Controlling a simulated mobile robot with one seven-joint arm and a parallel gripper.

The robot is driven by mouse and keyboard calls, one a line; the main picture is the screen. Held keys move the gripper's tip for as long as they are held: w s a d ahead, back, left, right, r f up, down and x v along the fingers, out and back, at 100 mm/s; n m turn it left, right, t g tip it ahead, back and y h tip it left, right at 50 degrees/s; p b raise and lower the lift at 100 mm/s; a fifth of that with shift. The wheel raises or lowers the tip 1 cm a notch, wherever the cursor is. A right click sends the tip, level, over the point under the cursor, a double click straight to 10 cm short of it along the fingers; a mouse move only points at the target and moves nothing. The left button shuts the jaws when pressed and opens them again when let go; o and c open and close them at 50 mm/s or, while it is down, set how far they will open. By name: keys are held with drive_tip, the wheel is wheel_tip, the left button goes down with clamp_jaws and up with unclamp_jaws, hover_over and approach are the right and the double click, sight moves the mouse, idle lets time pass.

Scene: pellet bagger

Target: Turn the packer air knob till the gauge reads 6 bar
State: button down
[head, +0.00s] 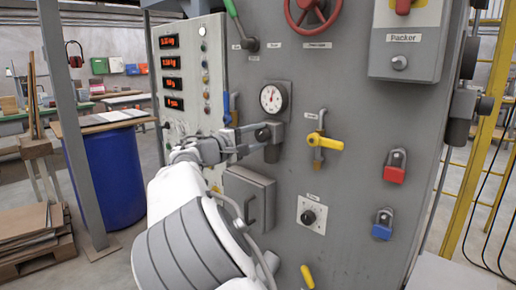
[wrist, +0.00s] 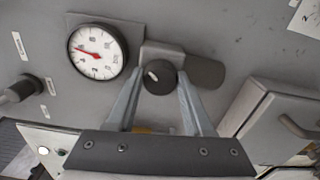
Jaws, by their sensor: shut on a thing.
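The black air knob (head: 263,134) is on the grey panel, just below the round white gauge (head: 271,98). My gripper (head: 259,134) is shut on this knob, with one finger on each side. In the wrist view, the knob (wrist: 160,77) has a pale mark on its face and sits between my fingertips (wrist: 160,85). The gauge (wrist: 97,50) is in clear view there, with a red needle pointing left and slightly up in the picture. In the head view the needle points about straight up. The gauge's numbers are too small to read.
A yellow-handled valve (head: 324,142) is right of the knob. A grey box with a handle (head: 250,196) is below it. A red padlock (head: 395,167), a blue padlock (head: 383,224) and a box labelled Packer (head: 407,38) are farther right. A blue barrel (head: 105,175) stands at left.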

drive_tip(key=shift+m+b, duration=0.5)
drive_tip(key=shift+c, duration=1.5)
unclamp_jaws()
drive_tip(key=shift+a, duration=0.1)
drive_tip(key=p+v, duration=0.1)
drive_tip(key=v, duration=1.6)
drive_tip(key=shift+s, duration=0.15)
